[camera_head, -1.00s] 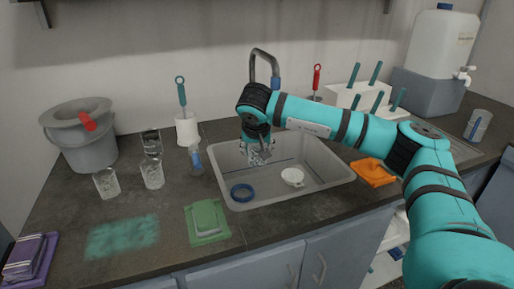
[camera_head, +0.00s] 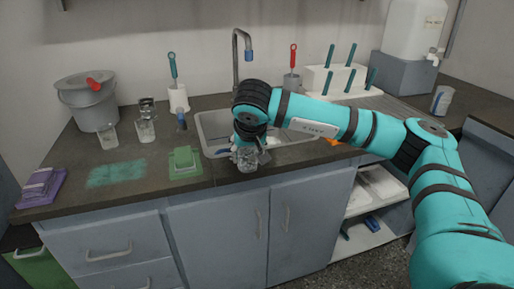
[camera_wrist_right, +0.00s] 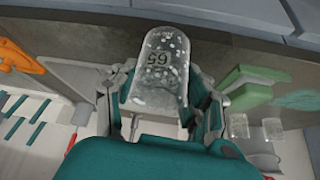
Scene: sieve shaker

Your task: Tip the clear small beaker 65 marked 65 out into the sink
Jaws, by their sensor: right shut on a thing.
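The clear small beaker (camera_wrist_right: 158,75) marked 65 is between the fingers of my right gripper (camera_wrist_right: 165,105) in the right wrist view. The mark reads upside down there, and pale specks or drops show on the glass. In the head view the beaker (camera_head: 247,160) hangs under my right gripper (camera_head: 249,150), in front of the near side of the sink, around the counter's front edge. The sink (camera_head: 207,128) is partly hidden behind my right arm. I cannot tell whether liquid is in the beaker. My left gripper is not in view.
Several clear glasses (camera_head: 107,137) stand on the left of the counter, near a grey bucket (camera_head: 90,105). A green sponge holder (camera_head: 184,163) lies left of the sink. The tap (camera_head: 236,62) rises behind the sink. Cabinet doors (camera_head: 220,225) are below.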

